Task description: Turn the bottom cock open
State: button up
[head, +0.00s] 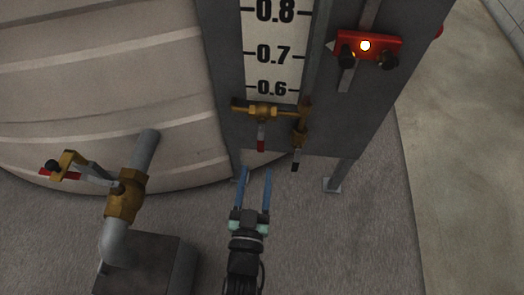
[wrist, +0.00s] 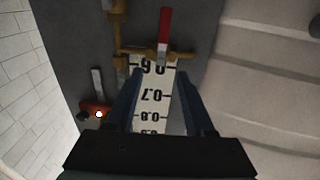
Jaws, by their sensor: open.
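Brass pipework (head: 263,111) crosses the foot of the level gauge board, below the 0.6 mark. A short lever with a red grip (head: 261,141) hangs from it, and a second lever with a dark grip (head: 296,161) hangs from the brass fitting on the right. I cannot tell for sure which is the bottom cock. My gripper (head: 255,173) is open and empty, below the red-gripped lever and apart from it. In the wrist view, the red grip (wrist: 165,22) shows beyond the fingertips (wrist: 158,75), roughly in line with the gap between them.
A red box (head: 378,45) with a lit lamp and dark knobs is mounted right of the gauge scale (head: 275,55). A pipe with a brass valve (head: 125,195) stands at left, near the large ribbed tank (head: 100,80). A metal leg (head: 336,176) stands right of the gripper.

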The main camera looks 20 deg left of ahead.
aim_at(260, 144)
jog(key=w+a+f+b, duration=0.1)
jog(key=w, duration=0.2)
jog(key=w+a+f+b, duration=0.1)
jog(key=w, duration=0.3)
jog(key=w+a+f+b, duration=0.1)
jog(key=w+b, duration=0.1)
jog(key=w, duration=0.2)
jog(key=shift+a, duration=0.25)
grip_shut()
dwell(1.2)
